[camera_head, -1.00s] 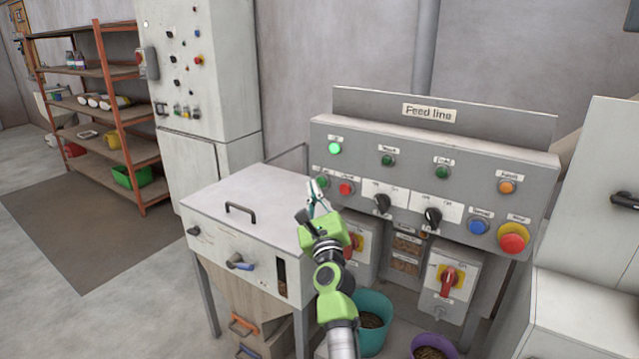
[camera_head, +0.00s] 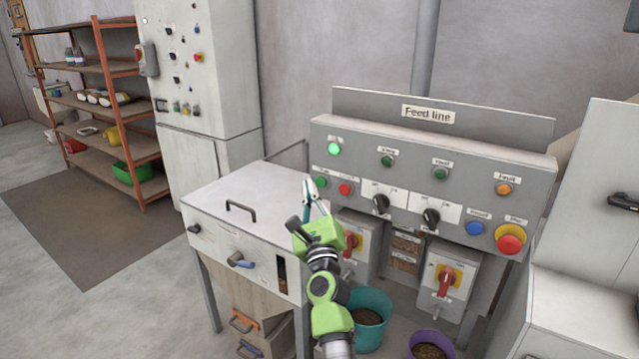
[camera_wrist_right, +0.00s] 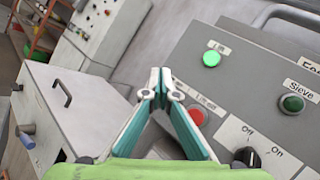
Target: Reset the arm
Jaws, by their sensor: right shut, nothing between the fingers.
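My right arm is green and grey and rises from the bottom middle of the head view. Its right gripper (camera_head: 308,187) is shut and empty, in the air in front of the left end of the grey Feed line panel (camera_head: 400,160). In the right wrist view the fingertips (camera_wrist_right: 160,77) meet, with the panel's lit green lamp (camera_wrist_right: 211,58) and a red button (camera_wrist_right: 197,116) behind them to the right. The same lamp (camera_head: 334,149) glows in the head view. My left gripper is not in view.
A white cabinet (camera_head: 245,190) with a handle on its lid stands just left of my arm. Red rotary switches (camera_head: 446,281) are below the panel. A teal bucket (camera_head: 371,303) and a purple bucket (camera_head: 432,338) stand on the floor. Open floor and a shelf (camera_head: 100,120) are at left.

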